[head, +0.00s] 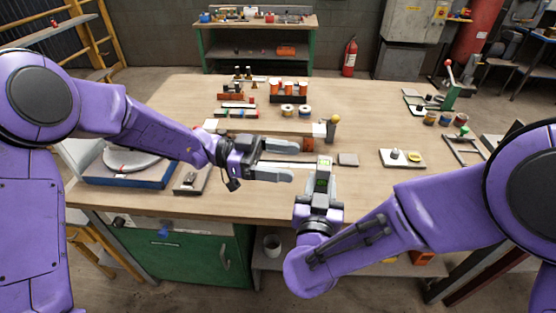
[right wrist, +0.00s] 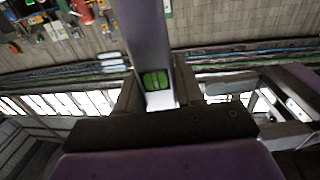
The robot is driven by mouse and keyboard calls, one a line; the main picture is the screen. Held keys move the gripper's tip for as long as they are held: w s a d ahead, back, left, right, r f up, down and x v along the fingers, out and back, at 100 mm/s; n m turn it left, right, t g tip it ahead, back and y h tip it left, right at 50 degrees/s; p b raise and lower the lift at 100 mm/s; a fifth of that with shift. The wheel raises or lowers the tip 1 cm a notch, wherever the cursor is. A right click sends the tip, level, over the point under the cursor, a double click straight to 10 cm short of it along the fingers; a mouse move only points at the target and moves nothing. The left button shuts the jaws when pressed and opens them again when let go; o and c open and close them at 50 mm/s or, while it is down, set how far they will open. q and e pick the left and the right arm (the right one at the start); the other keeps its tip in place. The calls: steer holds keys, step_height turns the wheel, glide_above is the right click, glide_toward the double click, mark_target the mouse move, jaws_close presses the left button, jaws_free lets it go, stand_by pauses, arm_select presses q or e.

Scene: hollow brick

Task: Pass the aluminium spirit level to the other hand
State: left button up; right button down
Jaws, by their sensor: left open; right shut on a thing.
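The aluminium spirit level (head: 324,164) is held in my right gripper (head: 320,198), above the front part of the bench. Its green vial faces the head camera. In the right wrist view the level (right wrist: 144,35) runs up and away from between the fingers, with the green vial (right wrist: 155,80) close to the jaws. My left gripper (head: 294,161) is open, just left of the level, its fingers pointing right towards it. It looks apart from the level, but I cannot tell the depth between them. The level's lower end is hidden by my right gripper.
The wooden bench (head: 370,190) carries several small items along its back. A blue-edged tray (head: 125,178) stands at the left, and a pale plate with a knob (head: 401,158) at the right. The front right is clear.

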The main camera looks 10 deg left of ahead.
arm_select(q)
steer(key=d, duration=1.1)
steer(key=shift+d+f, duration=0.1)
steer(key=c, duration=1.2)
steer(key=shift+w, duration=0.1)
steer(key=shift+c, duration=0.2)
arm_select(e)
steer(key=c, duration=0.6)
jaws_free()
steer(key=shift+c, duration=0.2)
